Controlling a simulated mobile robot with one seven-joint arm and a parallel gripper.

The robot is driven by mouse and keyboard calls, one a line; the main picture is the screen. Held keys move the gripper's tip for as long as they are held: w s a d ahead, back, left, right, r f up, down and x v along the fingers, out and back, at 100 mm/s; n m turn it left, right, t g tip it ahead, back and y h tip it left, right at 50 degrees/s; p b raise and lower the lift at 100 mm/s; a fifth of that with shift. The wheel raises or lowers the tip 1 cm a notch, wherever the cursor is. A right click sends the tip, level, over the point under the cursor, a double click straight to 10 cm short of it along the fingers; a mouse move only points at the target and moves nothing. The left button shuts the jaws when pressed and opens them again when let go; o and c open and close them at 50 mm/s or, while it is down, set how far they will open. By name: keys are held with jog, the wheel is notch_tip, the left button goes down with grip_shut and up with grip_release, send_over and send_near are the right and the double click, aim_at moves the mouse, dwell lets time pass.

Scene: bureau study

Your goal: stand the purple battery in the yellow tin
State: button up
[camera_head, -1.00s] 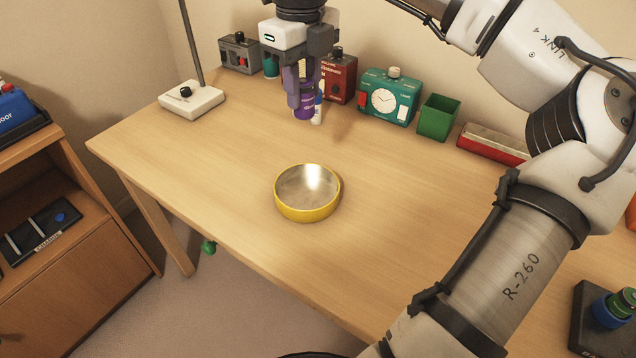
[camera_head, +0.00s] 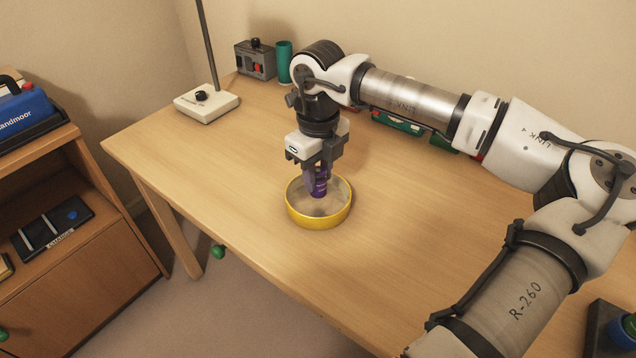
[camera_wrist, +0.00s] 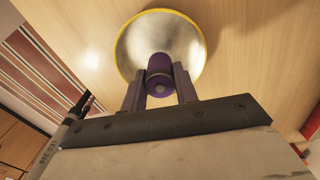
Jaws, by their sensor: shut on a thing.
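The purple battery (camera_head: 319,186) is upright between the fingers of my gripper (camera_head: 317,178), which is shut on it. In the head view its lower end is inside the rim of the round yellow tin (camera_head: 318,221); I cannot tell whether it touches the tin's floor. In the wrist view the battery (camera_wrist: 160,76) shows end-on between the fingertips (camera_wrist: 160,90), over the tin's metallic inside. The tin stands on the wooden desk, open side up.
A lamp base (camera_head: 207,104), a grey box (camera_head: 255,60) and a teal cylinder (camera_head: 284,62) stand at the back left. My arm partly hides a teal clock box (camera_head: 397,123) at the back. The desk (camera_head: 240,170) is clear around the tin.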

aim_at(318, 185)
jog(key=shift+f, duration=1.55)
jog(key=shift+f, duration=0.1)
jog(key=shift+f, duration=0.15)
jog(key=o, duration=1)
jog(key=shift+o, duration=0.2)
jog(key=shift+r, duration=0.25)
notch_tip(318, 185, up, 12)
jog(key=shift+r, duration=0.1)
